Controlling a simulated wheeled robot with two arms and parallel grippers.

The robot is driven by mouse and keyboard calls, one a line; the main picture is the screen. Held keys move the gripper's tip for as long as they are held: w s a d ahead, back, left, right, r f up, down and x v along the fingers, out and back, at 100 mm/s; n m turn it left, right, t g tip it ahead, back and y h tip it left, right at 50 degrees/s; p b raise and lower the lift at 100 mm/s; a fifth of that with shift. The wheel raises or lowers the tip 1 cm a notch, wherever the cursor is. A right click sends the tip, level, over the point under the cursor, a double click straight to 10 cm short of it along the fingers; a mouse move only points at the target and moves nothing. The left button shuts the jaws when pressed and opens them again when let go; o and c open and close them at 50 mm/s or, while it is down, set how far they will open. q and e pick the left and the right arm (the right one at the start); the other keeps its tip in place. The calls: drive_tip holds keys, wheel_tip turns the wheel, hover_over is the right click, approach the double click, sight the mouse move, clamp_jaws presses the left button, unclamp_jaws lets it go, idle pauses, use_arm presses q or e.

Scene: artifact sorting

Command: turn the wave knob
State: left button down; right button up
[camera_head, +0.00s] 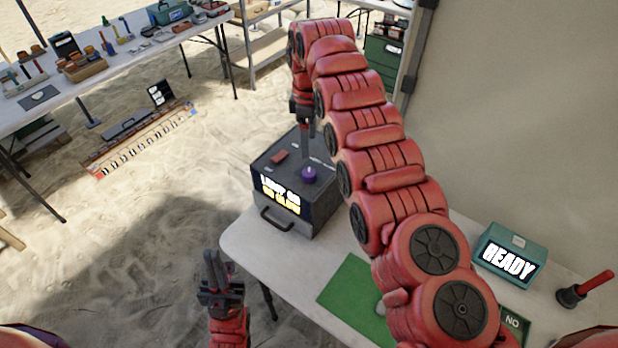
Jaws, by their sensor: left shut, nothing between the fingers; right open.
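A dark box (322,207) with a lit front display (280,193) and a front handle stands on the white table's far left part. A purple knob (309,173) sits on its top, with a small red block (279,156) beside it. I take the purple knob for the wave knob. My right gripper (306,152) points down over the box top, just behind and above the knob. It is open; I cannot tell whether it touches the knob. My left gripper (213,270) is shut and empty, pointing up off the table's left edge.
A green mat (350,295) lies on the white table (262,243), partly behind my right arm. A teal box reading READY (511,254) and a red-handled tool (588,289) are at right. A long table (130,60) with tools stands at far left, over sand.

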drive_tip(key=f, duration=0.2)
drive_tip(key=p, duration=0.3)
hover_over(309, 172)
wheel_tip(309, 172, down, 5)
drive_tip(key=shift+r, duration=0.2)
wheel_tip(309, 172, down, 3)
drive_tip(key=shift+b, duration=0.3)
drive_tip(key=shift+f, duration=0.65)
clamp_jaws()
